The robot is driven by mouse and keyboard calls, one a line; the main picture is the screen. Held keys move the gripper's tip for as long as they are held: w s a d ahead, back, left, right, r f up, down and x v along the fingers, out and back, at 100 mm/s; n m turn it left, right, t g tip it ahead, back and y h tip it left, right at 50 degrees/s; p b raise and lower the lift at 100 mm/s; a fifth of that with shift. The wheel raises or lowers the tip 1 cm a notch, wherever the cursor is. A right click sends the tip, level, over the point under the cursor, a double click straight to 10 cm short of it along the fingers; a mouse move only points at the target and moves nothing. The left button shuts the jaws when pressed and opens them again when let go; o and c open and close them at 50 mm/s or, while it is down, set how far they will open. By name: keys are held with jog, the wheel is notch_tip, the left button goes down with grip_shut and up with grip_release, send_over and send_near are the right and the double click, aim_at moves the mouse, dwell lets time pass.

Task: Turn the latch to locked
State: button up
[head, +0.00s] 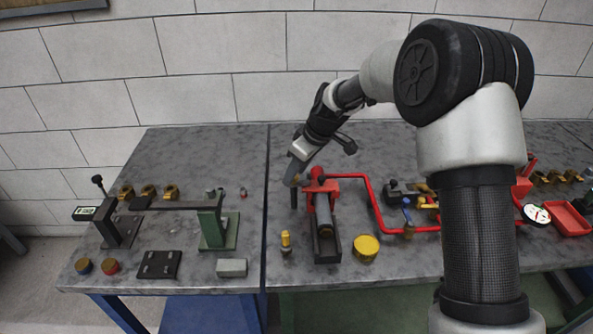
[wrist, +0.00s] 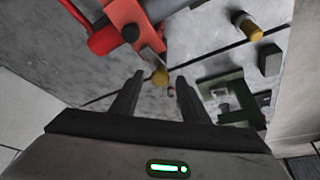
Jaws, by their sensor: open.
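My gripper (head: 294,198) is at the left side of the red pump part (head: 321,187), fingers pointing down. In the wrist view my gripper (wrist: 158,88) is open, with two dark fingers apart. A short grey lever with a brass-coloured end (wrist: 160,76), which looks like the latch, sticks out from the red part (wrist: 125,22). Its brass end shows between or just beyond the fingertips; I cannot tell whether they touch it. In the head view the lever is mostly hidden by my gripper. No locked or unlocked marking is readable.
A yellow-topped plug (head: 286,241) and a yellow round cap (head: 366,248) stand near the pump. A green stand (head: 218,230) with a dark bar is to the left. Red piping (head: 372,206) runs right. Bare table lies left of the pump.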

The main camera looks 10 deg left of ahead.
jog(key=c, duration=1)
jog(key=shift+f+m+b, duration=0.1)
jog(key=shift+m+b, duration=0.25)
jog(key=shift+m, duration=0.05)
jog(key=shift+m+t, duration=0.3)
jog(key=o, duration=1)
jog(key=shift+r, duration=0.25)
jog(key=v, duration=1.7)
